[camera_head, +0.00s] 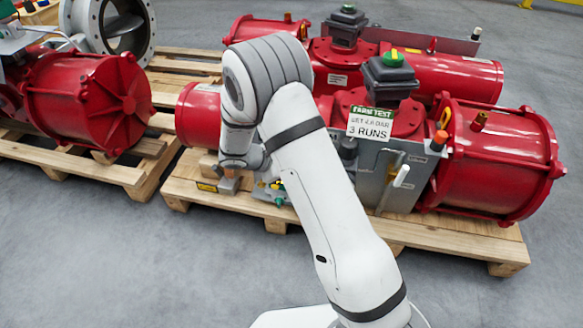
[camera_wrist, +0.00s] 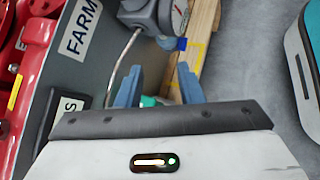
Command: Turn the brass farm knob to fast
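In the wrist view my gripper (camera_wrist: 158,88) has its two blue fingers spread apart. A small teal-green part (camera_wrist: 150,100) shows low between them; I cannot tell whether they touch it. A grey panel with a white FARM label (camera_wrist: 80,28) lies left of the fingers. I cannot make out the brass farm knob in the wrist view. In the head view, small brass-yellow and green fittings (camera_head: 279,190) show beside my arm at the grey panel's lower left, too small to tell which is the knob. My gripper's fingertips are not clear in that view.
A round gauge (camera_wrist: 180,14) and a bent metal tube (camera_wrist: 124,58) are just beyond the fingers. Red actuators (camera_head: 505,155) stand on wooden pallets (camera_head: 455,240). A FARM TEST sign reading 3 RUNS (camera_head: 369,124) stands above the grey box. Grey floor (camera_head: 90,260) in front is clear.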

